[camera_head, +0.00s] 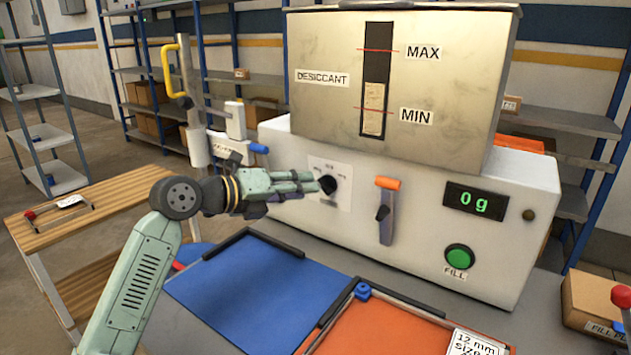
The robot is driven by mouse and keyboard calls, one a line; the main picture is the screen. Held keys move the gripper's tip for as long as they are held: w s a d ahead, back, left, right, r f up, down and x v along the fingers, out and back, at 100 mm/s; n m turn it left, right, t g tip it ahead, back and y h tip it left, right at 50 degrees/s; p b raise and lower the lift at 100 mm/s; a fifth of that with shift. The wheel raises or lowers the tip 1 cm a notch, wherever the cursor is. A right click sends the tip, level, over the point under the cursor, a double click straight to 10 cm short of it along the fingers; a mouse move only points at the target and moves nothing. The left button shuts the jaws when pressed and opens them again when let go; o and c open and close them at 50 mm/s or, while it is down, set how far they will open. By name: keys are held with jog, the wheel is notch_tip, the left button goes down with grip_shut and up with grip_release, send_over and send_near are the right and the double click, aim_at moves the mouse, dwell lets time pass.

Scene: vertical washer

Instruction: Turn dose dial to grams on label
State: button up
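The dose dial (328,185) is a black knob on a white plate (343,172) on the front of the white machine. Small marks stand above the dial, too small to read. My gripper (308,182) reaches in from the left, its fingertips pointing right at the dial's left side. They overlap or nearly touch the dial in this view; I cannot tell contact. The fingers are seen side-on, so their opening is unclear. The green display (473,202) reads 0 g.
An orange-handled lever (387,205) and a green FILL button (459,257) are right of the dial. The desiccant hopper (460,85) is above. A blue tray (262,290) and an orange tray (365,335) lie in front. A wooden cart (130,203) stands left.

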aim_at(321, 187)
jog(key=shift+p+x, duration=0.5)
jog(key=shift+x, duration=1.85)
grip_shut()
